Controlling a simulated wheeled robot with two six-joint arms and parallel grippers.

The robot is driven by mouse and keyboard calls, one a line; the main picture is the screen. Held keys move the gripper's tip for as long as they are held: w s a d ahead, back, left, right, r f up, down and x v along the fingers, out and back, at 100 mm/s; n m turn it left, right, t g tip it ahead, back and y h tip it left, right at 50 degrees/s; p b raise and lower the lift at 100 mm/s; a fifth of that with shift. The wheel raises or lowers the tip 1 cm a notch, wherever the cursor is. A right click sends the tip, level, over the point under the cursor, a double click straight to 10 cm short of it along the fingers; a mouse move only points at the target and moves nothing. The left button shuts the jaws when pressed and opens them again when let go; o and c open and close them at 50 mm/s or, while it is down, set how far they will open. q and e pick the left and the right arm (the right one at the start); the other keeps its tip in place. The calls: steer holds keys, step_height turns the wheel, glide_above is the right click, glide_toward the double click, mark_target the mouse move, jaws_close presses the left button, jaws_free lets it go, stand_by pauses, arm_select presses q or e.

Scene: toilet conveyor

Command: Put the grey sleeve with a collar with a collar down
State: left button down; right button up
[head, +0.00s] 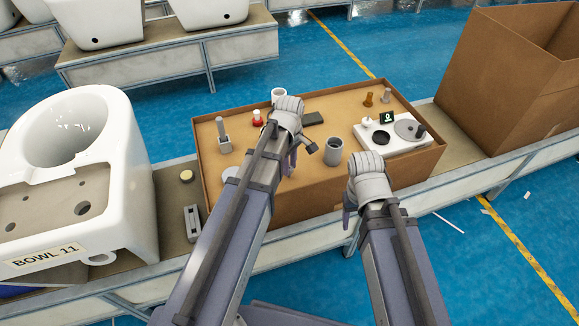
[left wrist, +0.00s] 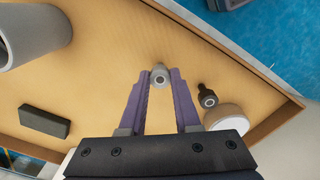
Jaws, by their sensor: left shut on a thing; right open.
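The grey sleeve with a collar (left wrist: 160,76) shows end-on in the left wrist view as a small round grey piece with a hole. My left gripper (left wrist: 160,82) is shut on it, with the purple fingers on either side. In the head view my left gripper (head: 290,166) is over the inside of the cardboard tray (head: 290,203), and the sleeve is hidden there by the hand. I cannot tell whether the sleeve touches the tray floor. My right gripper (head: 350,212) is open and empty at the tray's front wall.
A grey cup (head: 333,152) stands right of my left gripper; a dark block (head: 313,119) lies behind. A dark bolt-like piece (left wrist: 207,95) and a round pale piece (left wrist: 228,117) are close to the held sleeve.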

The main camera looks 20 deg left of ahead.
arm_select(q)
steer(key=shift+f, duration=0.1)
steer(key=shift+f, duration=0.15)
steer(key=c, duration=0.6)
jaws_free()
step_height(320, 180, up, 13)
steer(key=p, duration=1.2)
steer(key=s+d+m, duration=0.3)
steer(key=s+m, duration=0.1)
steer(key=m, duration=0.1)
steer(key=s+d+m, duration=0.4)
steer(key=s+m, duration=0.1)
steer(key=m, duration=0.1)
steer(key=s+d+m+y, duration=0.1)
steer(key=s+d+m, duration=0.2)
steer(key=s+m, duration=0.2)
steer(key=shift+s+d+f+m, duration=0.15)
steer(key=shift+d+f+m, duration=0.05)
steer(key=shift+m, duration=0.5)
